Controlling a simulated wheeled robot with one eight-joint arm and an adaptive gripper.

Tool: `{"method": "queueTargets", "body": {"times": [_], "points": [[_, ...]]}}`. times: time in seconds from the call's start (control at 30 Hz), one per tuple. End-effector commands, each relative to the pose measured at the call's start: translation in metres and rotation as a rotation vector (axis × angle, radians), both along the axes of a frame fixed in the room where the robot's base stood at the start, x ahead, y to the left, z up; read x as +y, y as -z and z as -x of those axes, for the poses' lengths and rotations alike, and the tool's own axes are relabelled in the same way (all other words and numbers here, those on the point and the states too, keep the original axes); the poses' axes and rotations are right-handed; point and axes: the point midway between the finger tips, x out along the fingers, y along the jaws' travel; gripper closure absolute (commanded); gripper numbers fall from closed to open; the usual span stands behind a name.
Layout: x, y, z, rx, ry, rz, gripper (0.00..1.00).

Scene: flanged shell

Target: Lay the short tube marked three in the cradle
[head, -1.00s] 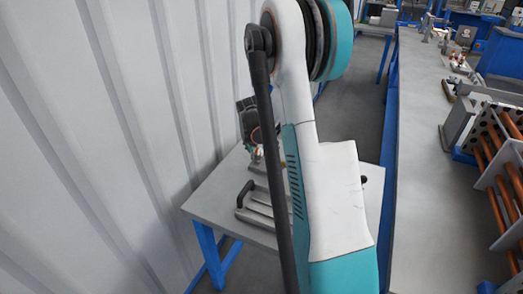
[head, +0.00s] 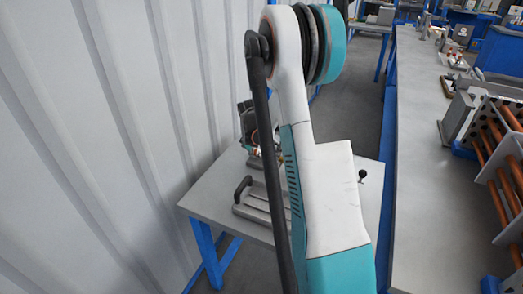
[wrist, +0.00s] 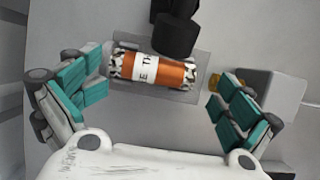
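A short copper-orange tube (wrist: 182,75) with black-and-white patterned ends lies across the upper middle of the wrist view. Its white label shows only part of a word, "E TH". It lies over a flat grey plate (wrist: 205,60); I cannot tell whether that plate is the cradle. My gripper (wrist: 162,100) is open, its teal-padded fingers wide apart on the left and right. The tube lies beyond and between them, with no finger visibly touching it. A black cylindrical part (wrist: 176,35) hides some of the tube's upper edge. In the head view my arm hides the tube.
A grey table (head: 212,196) with blue legs stands by a ribbed white wall (head: 90,130). A grey tray with a black handle (head: 242,188) is on it. A long bench (head: 415,150) runs along the right, with a rack of copper tubes (head: 490,160). A grey block (wrist: 270,95) stands beside the right finger.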

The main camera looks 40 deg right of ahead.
Motion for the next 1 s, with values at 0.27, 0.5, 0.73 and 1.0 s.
{"method": "queueTargets", "body": {"times": [0.27, 0.5, 0.73, 1.0], "points": [[0.004, -0.009, -0.001, -0.003, -0.002, 0.000, 0.00], [0.018, -0.046, 0.005, -0.003, -0.002, 0.000, 0.00], [0.033, -0.085, 0.013, -0.002, -0.001, 0.000, 0.00], [0.041, -0.109, 0.017, -0.001, 0.001, 0.001, 0.00]]}}
